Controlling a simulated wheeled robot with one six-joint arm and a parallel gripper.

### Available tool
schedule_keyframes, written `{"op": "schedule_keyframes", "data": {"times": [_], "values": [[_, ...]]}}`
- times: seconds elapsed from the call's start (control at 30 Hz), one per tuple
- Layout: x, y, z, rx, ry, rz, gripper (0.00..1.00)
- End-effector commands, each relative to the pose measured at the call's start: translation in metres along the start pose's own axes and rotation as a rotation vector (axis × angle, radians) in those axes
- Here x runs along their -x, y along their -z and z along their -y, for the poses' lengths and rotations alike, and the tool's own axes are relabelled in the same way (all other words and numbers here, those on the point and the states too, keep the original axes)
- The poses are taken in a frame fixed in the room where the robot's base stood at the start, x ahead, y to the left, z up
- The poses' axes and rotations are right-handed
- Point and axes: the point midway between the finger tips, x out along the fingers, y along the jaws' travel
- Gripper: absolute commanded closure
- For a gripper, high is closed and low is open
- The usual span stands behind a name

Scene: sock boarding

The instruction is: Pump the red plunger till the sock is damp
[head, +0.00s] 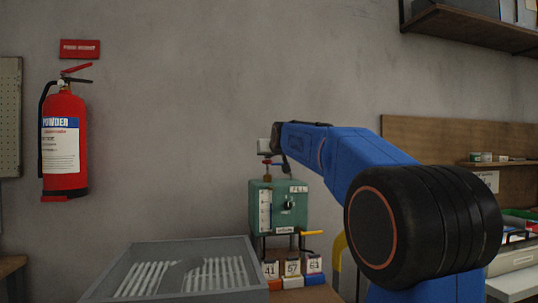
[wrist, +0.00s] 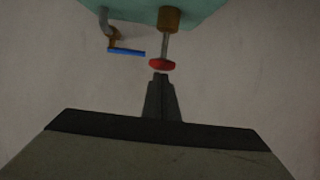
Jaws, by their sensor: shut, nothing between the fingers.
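The red plunger (wrist: 162,65) is a small round knob on a metal rod, rising from a brass collar on the green box (head: 293,192). In the head view the red knob (head: 267,162) shows small above the box, just under the end of my arm. My gripper (wrist: 161,77) is shut and empty, with its fingertips right at the knob. I cannot tell whether they touch it. I cannot make out a sock in either view.
A blue lever (wrist: 126,52) sits close beside the plunger. A yellow handle (head: 312,233) sticks out from the box's lower right. A grey tray (head: 190,248) with white slats is at front left, by numbered blocks (head: 292,268). A fire extinguisher (head: 64,140) hangs on the wall.

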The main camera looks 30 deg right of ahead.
Motion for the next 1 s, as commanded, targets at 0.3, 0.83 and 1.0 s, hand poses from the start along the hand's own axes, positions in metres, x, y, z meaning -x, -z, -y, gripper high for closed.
{"op": "schedule_keyframes", "data": {"times": [0.3, 0.83, 1.0], "values": [[-0.005, -0.018, 0.000, 0.000, 0.000, 0.003, 1.00], [-0.009, -0.037, 0.000, 0.000, 0.000, 0.006, 1.00], [-0.003, -0.024, 0.000, 0.000, 0.001, 0.003, 1.00]]}}
